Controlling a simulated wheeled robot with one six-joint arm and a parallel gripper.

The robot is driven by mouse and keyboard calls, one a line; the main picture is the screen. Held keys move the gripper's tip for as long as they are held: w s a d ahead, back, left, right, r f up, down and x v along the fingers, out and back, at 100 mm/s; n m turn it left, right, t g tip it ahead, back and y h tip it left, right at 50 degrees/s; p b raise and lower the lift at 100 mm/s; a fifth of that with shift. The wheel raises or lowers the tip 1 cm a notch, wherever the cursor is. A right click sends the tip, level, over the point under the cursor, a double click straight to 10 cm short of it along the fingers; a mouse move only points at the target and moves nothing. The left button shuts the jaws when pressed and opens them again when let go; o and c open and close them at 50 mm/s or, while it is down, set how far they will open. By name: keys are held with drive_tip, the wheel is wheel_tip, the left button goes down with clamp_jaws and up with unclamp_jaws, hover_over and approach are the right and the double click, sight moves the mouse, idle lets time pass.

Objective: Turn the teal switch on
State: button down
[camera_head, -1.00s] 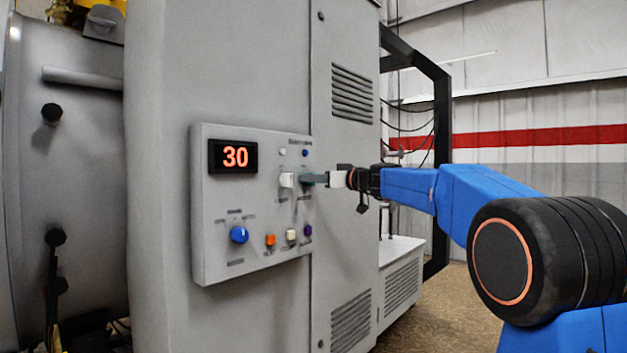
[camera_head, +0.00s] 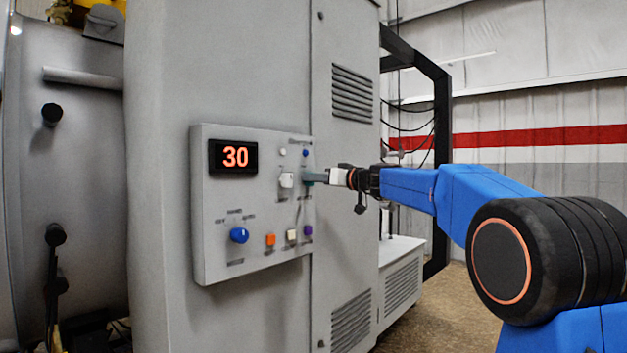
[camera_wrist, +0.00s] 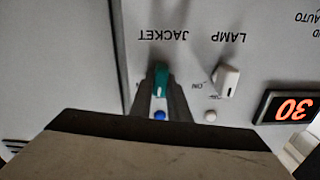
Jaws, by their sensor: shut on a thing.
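The teal switch (camera_wrist: 161,77) sits under the word JACKET in the wrist view, where the picture is upside down. My gripper (camera_wrist: 160,92) has its fingers around the teal switch and is shut on it. In the head view my gripper (camera_head: 312,177) reaches in from the right to the panel's right side, and the fingers hide most of the switch. A blue lamp (camera_wrist: 159,115) shows between the fingers, beside the teal switch.
A white LAMP switch (camera_wrist: 227,81) stands close beside the teal one. The grey panel (camera_head: 215,255) also has a display (camera_head: 234,157) reading 30, a blue knob (camera_head: 239,235), and orange (camera_head: 270,240), white (camera_head: 291,236) and purple (camera_head: 308,230) buttons.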

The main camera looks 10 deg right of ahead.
drive_tip(key=m, duration=0.5)
drive_tip(key=shift+w+f, duration=0.1)
drive_tip(key=m, duration=0.5)
drive_tip(key=shift+d, duration=0.15)
drive_tip(key=shift+f+m, duration=0.1)
drive_tip(key=shift+m, duration=0.2)
drive_tip(key=c, duration=1.7)
unclamp_jaws()
drive_tip(key=v, duration=1.7)
drive_tip(key=shift+d, duration=0.1)
